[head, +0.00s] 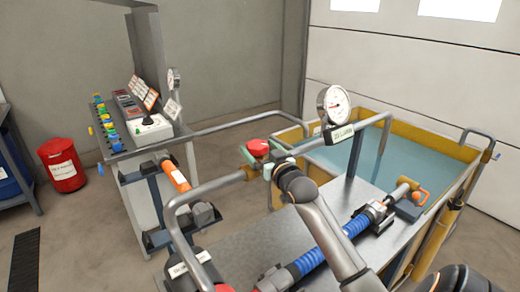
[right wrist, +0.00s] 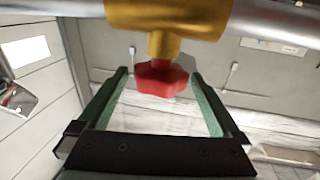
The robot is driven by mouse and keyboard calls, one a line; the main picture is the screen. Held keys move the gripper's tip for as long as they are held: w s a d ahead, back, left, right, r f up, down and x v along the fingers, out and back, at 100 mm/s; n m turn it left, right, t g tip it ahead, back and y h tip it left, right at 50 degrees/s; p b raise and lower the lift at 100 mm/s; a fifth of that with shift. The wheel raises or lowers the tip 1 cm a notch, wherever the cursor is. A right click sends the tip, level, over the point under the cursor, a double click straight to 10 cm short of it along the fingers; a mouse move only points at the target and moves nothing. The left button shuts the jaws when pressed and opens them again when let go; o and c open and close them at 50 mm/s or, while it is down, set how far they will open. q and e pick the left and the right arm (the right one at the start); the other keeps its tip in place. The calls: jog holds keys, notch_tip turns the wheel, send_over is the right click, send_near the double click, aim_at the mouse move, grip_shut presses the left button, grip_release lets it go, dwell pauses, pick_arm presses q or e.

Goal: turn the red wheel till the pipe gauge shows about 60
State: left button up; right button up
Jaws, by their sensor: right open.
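The red wheel (head: 258,147) sits on a yellow valve body (right wrist: 168,18) on the grey pipe. In the right wrist view the wheel (right wrist: 161,80) stands between the two green fingers of my right gripper (right wrist: 159,74), with a gap on each side. My right gripper (head: 260,156) is open around the wheel in the head view. The pipe gauge (head: 334,104) is a round white dial on the pipe, right of the wheel; its needle is too small to read. My left gripper is not in view.
A metal bench (head: 240,245) with a blue hose (head: 307,262) lies below my arm. A yellow-rimmed water tank (head: 455,148) stands behind it. At left are a control panel (head: 152,129), a second gauge (head: 173,79) and a red bin (head: 63,165).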

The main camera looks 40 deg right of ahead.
jog(key=c, duration=1.2)
